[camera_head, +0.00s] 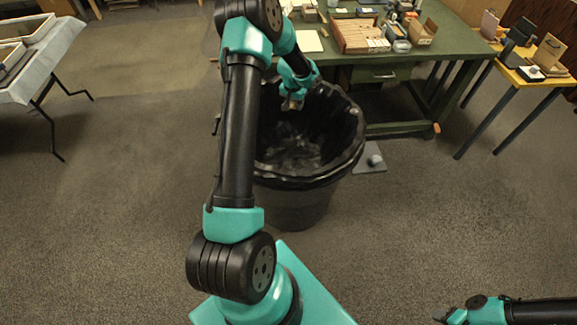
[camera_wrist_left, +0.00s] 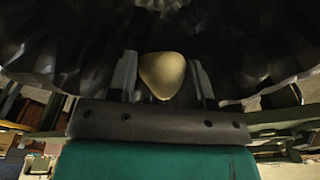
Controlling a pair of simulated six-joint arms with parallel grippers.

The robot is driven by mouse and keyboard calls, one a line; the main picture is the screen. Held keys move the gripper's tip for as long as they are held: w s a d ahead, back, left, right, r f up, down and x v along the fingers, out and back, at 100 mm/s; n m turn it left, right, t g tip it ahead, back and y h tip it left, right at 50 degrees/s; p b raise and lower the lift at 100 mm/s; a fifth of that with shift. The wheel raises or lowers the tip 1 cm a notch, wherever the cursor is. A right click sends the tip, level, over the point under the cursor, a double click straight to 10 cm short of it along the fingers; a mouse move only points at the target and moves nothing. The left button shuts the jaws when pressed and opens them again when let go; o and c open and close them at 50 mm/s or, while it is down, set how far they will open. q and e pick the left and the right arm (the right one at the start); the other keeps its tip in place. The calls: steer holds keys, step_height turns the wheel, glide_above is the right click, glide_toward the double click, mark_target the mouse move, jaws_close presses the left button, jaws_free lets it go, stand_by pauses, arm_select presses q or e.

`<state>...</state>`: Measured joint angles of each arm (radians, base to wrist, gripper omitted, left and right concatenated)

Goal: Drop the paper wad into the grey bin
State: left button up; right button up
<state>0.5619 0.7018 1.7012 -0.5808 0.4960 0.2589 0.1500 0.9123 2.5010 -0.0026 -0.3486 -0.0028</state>
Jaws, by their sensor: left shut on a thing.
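My left gripper (camera_head: 292,104) is over the bin (camera_head: 297,206), whose opening is lined with a black plastic bag. In the left wrist view my left gripper (camera_wrist_left: 163,75) is shut on a tan, rounded paper wad (camera_wrist_left: 161,77), which sits between its two fingers. The dark bag folds (camera_wrist_left: 225,45) fill the view behind the wad. In the head view the wad is hard to make out at the fingertips. My right arm shows at the bottom right, and its gripper (camera_head: 441,318) is too small and cut off to read.
A green workbench (camera_head: 455,35) with boxes and tools stands behind the bin. A yellow table (camera_head: 540,82) is at the right and a white-covered table (camera_head: 40,60) at the left. A small pale object (camera_head: 375,160) lies on a grey mat beside the bin. The front floor is clear.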

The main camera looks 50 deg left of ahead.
arm_select(q)
steer(key=shift+s+a, duration=0.2)
steer(key=shift+a, duration=0.05)
steer(key=shift+f, duration=0.1)
steer(key=shift+f, duration=2.9)
steer(key=o, duration=1)
steer(key=shift+c, duration=0.2)
steer(key=shift+r, duration=0.2)
step_height(320, 180, up, 17)
steer(key=s, duration=0.2)
steer(key=shift+d, duration=0.4)
